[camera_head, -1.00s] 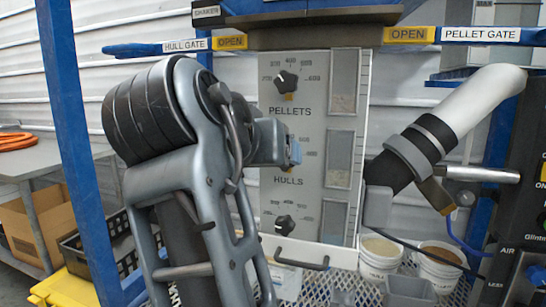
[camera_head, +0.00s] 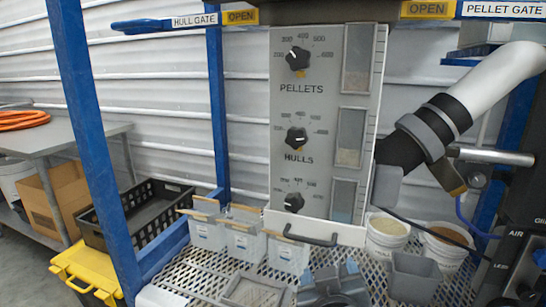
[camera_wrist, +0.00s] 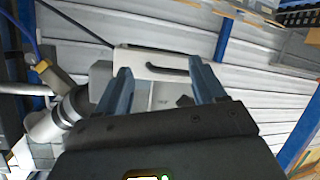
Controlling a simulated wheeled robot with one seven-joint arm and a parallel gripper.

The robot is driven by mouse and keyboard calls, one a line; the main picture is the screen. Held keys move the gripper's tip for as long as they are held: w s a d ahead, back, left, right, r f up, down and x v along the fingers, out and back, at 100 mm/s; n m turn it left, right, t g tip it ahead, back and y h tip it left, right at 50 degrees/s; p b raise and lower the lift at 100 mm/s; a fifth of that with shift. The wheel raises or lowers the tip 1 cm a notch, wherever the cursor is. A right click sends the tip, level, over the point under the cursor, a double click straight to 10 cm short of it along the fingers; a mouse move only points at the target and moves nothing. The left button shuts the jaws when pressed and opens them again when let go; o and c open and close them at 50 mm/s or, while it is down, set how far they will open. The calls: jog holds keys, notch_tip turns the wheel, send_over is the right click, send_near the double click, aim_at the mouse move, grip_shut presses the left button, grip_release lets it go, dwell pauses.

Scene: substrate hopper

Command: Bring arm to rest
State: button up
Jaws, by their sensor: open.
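My gripper (camera_wrist: 163,82) is open in the wrist view, its two blue-grey fingers apart with nothing between them. The control panel's white lower edge and dark handle show beyond the fingertips. In the head view, a grey-blue part of my arm (camera_head: 332,286) shows low at the bottom centre, in front of the mesh shelf. The head view does not clearly show my fingertips. The grey control panel (camera_head: 326,95) stands upright behind, with its PELLETS and HULLS dials in plain view.
White bins (camera_head: 240,243) and a grey square container (camera_head: 414,278) stand on the mesh shelf (camera_head: 195,272). Two filled white buckets (camera_head: 386,240) are at right. A blue post (camera_head: 92,150) rises at left. A grey-white pipe (camera_head: 500,85) slopes at right.

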jog(key=s+d+f+y, duration=0.1)
jog(key=s+d+f, duration=0.25)
jog(key=s, duration=0.35)
jog(key=s+d+f+n+y, duration=0.1)
jog(key=s+d+f, duration=0.1)
jog(key=s+f, duration=0.35)
jog(key=s+d+f+y, duration=0.1)
jog(key=s+d+f, duration=0.15)
jog(key=s, duration=0.65)
jog(key=s+d+r+m, duration=0.1)
jog(key=s+r, duration=0.1)
jog(key=s, duration=0.4)
jog(key=s+d+r+m+p, duration=0.1)
jog(key=s+r, duration=0.2)
jog(key=s, duration=0.3)
jog(key=s+d+r+m+t, duration=0.1)
jog(key=s+r, duration=0.2)
jog(key=s, duration=0.4)
jog(key=shift+d+h+p, duration=0.3)
jog(key=shift+d+h, duration=0.1)
